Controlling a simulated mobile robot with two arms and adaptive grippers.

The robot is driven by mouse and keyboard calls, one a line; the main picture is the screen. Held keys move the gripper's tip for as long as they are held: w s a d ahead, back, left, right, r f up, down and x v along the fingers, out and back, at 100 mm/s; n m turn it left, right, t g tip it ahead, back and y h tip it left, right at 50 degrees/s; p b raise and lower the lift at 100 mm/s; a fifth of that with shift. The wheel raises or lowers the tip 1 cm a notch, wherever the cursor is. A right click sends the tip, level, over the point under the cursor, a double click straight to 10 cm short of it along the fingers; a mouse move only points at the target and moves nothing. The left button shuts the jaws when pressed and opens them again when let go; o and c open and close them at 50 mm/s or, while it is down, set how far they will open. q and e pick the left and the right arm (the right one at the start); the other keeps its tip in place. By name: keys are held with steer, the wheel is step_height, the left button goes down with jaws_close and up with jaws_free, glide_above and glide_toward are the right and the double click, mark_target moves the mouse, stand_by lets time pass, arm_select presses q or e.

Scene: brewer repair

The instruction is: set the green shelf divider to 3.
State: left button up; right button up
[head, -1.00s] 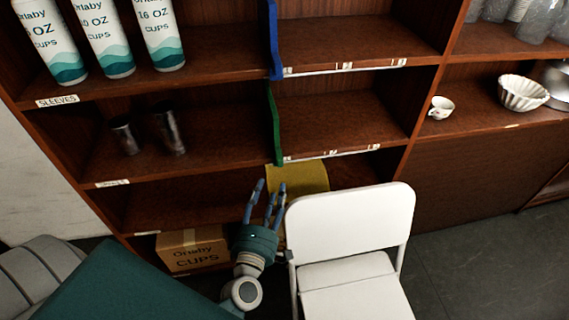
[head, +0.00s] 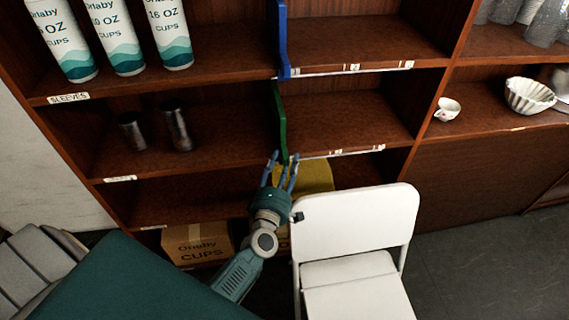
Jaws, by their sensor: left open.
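The green shelf divider (head: 280,122) stands upright on the middle shelf (head: 345,122), at the left end of that shelf's numbered label strip (head: 343,152). The marks on the strip are too small to read. My left gripper (head: 280,160) is open, its fingers pointing up, just below the divider's lower front end. In the picture its fingertips reach that end; I cannot tell whether they touch it. Nothing shows between the fingers. My right gripper is not in view.
A blue divider (head: 283,40) stands on the shelf above. A white folding chair (head: 355,225) is close right of my left gripper. A yellow item (head: 318,178) is behind it. Metal cups (head: 178,130) stand left of the green divider. A cardboard box (head: 197,243) is below.

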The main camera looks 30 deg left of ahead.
arm_select(q)
jaws_close()
steer(key=shift+w+d+f, duration=0.1)
steer(key=shift+w+d, duration=0.6)
steer(key=shift+d, duration=0.25)
steer(key=shift+w+d+f, duration=0.1)
steer(key=shift+w+d, duration=0.6)
steer(key=shift+d, duration=0.25)
jaws_free()
steer(key=shift+s+a+r, duration=0.1)
steer(key=shift+r, duration=0.05)
steer(key=v, duration=1.2)
